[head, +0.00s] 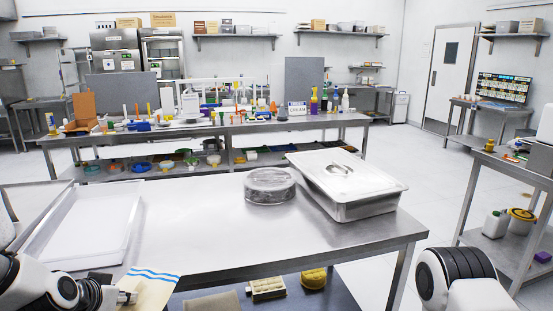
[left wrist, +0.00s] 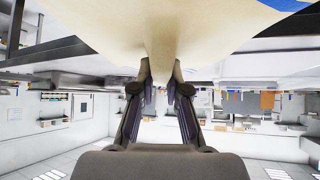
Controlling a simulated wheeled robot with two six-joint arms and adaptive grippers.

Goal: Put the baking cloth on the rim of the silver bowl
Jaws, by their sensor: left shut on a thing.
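The baking cloth (head: 153,285) is cream with blue stripes and shows at the lower left of the head view, by the table's front edge. My left gripper (head: 126,291) is shut on it. In the left wrist view the cloth (left wrist: 150,30) fills the top, pinched between the fingertips of the left gripper (left wrist: 159,75). No open silver bowl can be made out for certain. A round, shiny grey container (head: 269,186) stands on the steel table, right of and beyond the cloth; I cannot tell whether it is the bowl. My right gripper is out of view.
A shallow white tray (head: 85,226) lies on the steel table (head: 200,220) at left. A lidded steel pan (head: 345,183) stands at the right, beside the round container. The table's middle and front right are clear. A crowded bench (head: 200,127) stands behind.

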